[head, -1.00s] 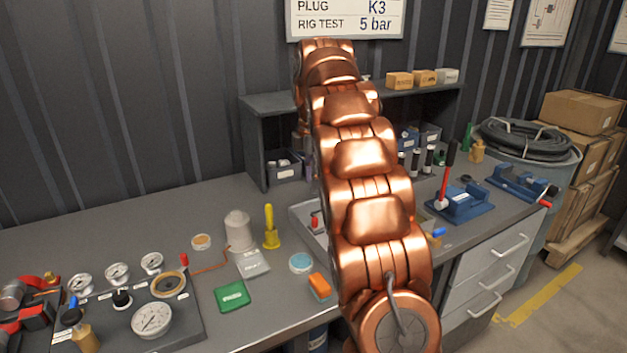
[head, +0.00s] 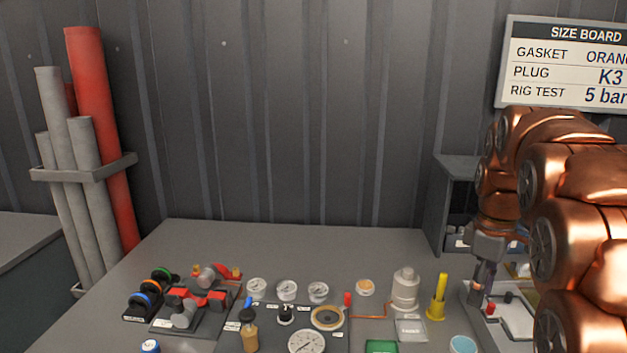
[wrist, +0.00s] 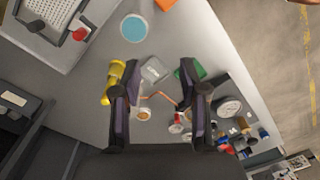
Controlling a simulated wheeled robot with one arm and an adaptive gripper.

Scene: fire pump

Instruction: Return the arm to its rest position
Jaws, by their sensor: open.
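My copper-coloured arm (head: 575,190) fills the right side of the head view, bent over with its end hanging down. My gripper (head: 484,292) points down near the grey tray (head: 475,310) on the right of the bench, partly cut off by my own arm. In the wrist view my gripper (wrist: 158,92) shows two dark fingers spread apart with nothing held between them. Below them lie a small grey plate (wrist: 154,70) and a thin copper tube, clear of the fingers as far as I can tell.
The grey bench (head: 210,245) carries a gauge panel (head: 270,325), a red clamp fixture (head: 190,297), a white canister (head: 406,288) and a yellow tool (head: 437,300). A shelf (head: 440,205) stands behind my arm. Red and grey pipes (head: 100,120) stand at the left wall.

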